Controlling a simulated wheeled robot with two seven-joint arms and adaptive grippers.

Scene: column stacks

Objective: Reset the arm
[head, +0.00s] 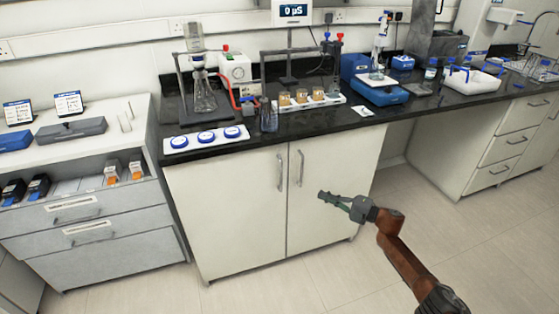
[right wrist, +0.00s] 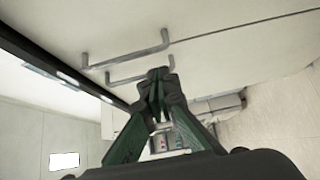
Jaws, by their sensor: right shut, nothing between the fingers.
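My right arm comes in from the lower right of the head view. Its gripper (head: 325,197) is shut and empty, in front of the white double-door cabinet (head: 235,210) and below the level of the black benchtop (head: 215,150). In the right wrist view the fingertips (right wrist: 158,75) are together, with nothing between them. Beyond them show the cabinet's metal door handles (right wrist: 125,50). My left gripper and arm are not in view.
On the bench stand a white tray with blue-capped dishes (head: 205,138), a flask on a stand (head: 203,95), a vial rack (head: 308,100) and a blue balance (head: 380,90). A drawer unit (head: 100,250) stands at the left. The floor (head: 470,240) at the right is clear.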

